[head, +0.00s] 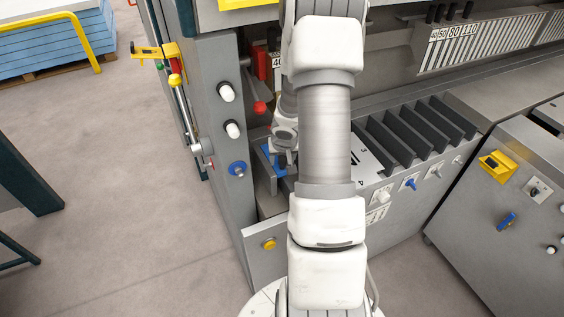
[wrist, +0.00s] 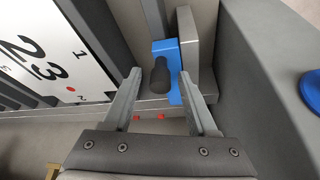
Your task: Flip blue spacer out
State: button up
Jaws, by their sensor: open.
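The blue spacer (wrist: 172,58) shows in the wrist view as a blue block with a dark cylindrical knob, beside a grey upright plate (wrist: 191,45). My gripper (wrist: 160,82) is open, with one finger on each side of the knob; I cannot tell whether either finger touches the spacer. In the head view the blue spacer (head: 268,158) is partly hidden behind my arm and wrist, low in the recess between the grey column and the white plate.
A white numbered plate (wrist: 40,50) lies left in the wrist view, with dark slotted dividers (head: 415,135) beyond it in the head view. A grey column (head: 222,110) with white knobs and a blue knob (head: 238,169) stands close left of my gripper. Open floor lies further left.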

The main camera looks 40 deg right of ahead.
grip_shut()
dwell(0.3)
jog(key=shift+f+b, duration=0.15)
jog(key=shift+b, duration=0.25)
jog(key=shift+w+a+h+b, duration=0.15)
jog(key=shift+h+b, duration=0.15)
jog(key=shift+b, duration=1.4)
jog(key=b, duration=0.2)
jog(key=h+b, duration=0.1)
jog(key=b, duration=0.1)
jog(key=shift+a+n+h, duration=0.2)
jog(key=shift+n+h, duration=0.1)
jog(key=shift+a+r+g+h+b, duration=0.15)
jog(key=shift+r+g+h+b, duration=0.25)
jog(key=shift+b, duration=0.8)
jog(key=shift+r, duration=0.1)
